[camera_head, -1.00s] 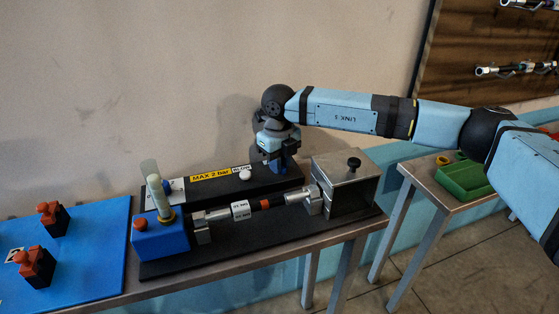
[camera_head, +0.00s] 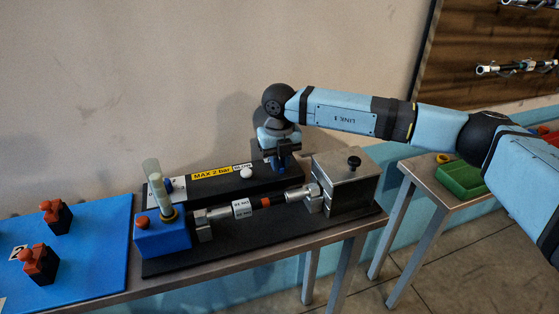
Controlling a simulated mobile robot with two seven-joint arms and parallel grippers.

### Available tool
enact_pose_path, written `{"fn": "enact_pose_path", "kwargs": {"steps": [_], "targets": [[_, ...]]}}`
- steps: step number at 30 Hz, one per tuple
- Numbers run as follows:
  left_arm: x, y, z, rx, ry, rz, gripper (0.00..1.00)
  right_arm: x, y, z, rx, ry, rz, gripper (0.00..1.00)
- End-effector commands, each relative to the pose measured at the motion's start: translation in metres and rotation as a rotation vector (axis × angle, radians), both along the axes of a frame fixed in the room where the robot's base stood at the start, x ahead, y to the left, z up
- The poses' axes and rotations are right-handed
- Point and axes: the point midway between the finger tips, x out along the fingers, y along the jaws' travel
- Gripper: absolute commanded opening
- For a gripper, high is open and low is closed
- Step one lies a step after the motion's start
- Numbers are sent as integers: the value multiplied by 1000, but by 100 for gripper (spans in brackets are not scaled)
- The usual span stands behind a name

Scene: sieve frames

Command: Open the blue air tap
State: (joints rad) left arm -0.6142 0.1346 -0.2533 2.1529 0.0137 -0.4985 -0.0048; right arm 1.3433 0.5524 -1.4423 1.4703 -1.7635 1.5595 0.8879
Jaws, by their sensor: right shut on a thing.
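The blue air tap (camera_head: 283,163) stands at the right end of the long black block, against the wall side of the bench. My right gripper (camera_head: 281,157) points down from above and is shut on the tap. The fingers and wrist hide most of the tap, so the angle of its handle is hard to tell. My right arm reaches in from the right. My left gripper is not in view.
The black block (camera_head: 215,187) carries a yellow "MAX 2 bar" label and a white knob (camera_head: 246,172). In front lie a metal rod fixture (camera_head: 262,204), a steel box (camera_head: 345,190) and a blue box (camera_head: 162,239) with a clear tube. A green tray (camera_head: 462,180) sits on the right table.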

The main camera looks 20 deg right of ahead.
Motion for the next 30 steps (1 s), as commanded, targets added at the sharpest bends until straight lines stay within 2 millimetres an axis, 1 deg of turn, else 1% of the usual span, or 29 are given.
{"fn": "enact_pose_path", "kwargs": {"steps": [4, 5, 6, 8, 16, 20, 23, 30], "targets": [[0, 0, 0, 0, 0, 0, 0, 1, 0, 1, 1, -3, -2, 0], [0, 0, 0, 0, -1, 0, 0, 1, 0, 1, 1, -3, -2, 20], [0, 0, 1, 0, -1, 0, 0, 1, 0, 1, 1, -3, -2, 30], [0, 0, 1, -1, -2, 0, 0, 1, 0, 1, 1, -2, -2, 42], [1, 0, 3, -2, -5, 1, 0, 0, 0, 1, 0, -1, 0, 42], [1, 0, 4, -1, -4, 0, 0, 1, 0, 11, 1, -3, 0, 42], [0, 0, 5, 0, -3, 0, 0, 1, 0, 28, 2, -3, 0, 42], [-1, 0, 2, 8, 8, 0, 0, 1, 0, 84, 2, -5, 0, 42]]}}
